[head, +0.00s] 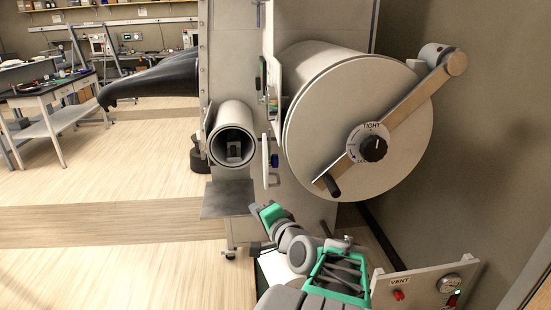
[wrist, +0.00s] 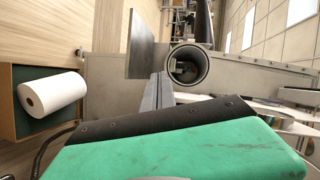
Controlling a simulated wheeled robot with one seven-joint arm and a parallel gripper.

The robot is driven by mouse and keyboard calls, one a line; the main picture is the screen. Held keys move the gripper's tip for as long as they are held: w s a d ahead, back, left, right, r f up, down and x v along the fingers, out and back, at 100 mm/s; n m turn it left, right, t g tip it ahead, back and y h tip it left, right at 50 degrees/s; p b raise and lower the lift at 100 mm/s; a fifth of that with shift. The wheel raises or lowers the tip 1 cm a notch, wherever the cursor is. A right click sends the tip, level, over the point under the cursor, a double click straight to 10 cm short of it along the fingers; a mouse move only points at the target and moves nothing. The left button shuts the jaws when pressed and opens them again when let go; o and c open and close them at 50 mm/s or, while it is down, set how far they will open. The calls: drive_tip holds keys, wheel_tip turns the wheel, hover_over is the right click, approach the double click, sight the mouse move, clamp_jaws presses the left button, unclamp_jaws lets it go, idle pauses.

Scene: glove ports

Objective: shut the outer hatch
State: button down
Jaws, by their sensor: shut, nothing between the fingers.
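The small tube port (head: 232,147) in the wall panel is open at its front, with a dark object inside. Its round mouth also shows in the wrist view (wrist: 188,66). The large round door (head: 352,125), with a crossbar, handle and dial, sits against the big cylinder. My gripper (head: 252,208) is shut and empty, below and in front of the port, apart from the hatch. Its fingers (wrist: 159,90) point towards the panel in the wrist view.
Black gloves (head: 150,80) stick out from the panel's left side. A grey shelf plate (head: 229,199) juts below the port. A vent panel (head: 422,287) stands at lower right. A white roll (wrist: 52,92) lies in a box. The floor at left is clear.

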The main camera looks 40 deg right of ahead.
drive_tip(key=s+d+r+m+t+h, duration=0.2)
drive_tip(key=s+d+r+m+h, duration=0.3)
drive_tip(key=d, duration=0.3)
drive_tip(key=w+d+r+y+p, duration=0.1)
drive_tip(key=w+d+p, duration=0.1)
drive_tip(key=w, duration=0.8)
drive_tip(key=shift+d, duration=0.55)
drive_tip(key=shift+p, duration=0.3)
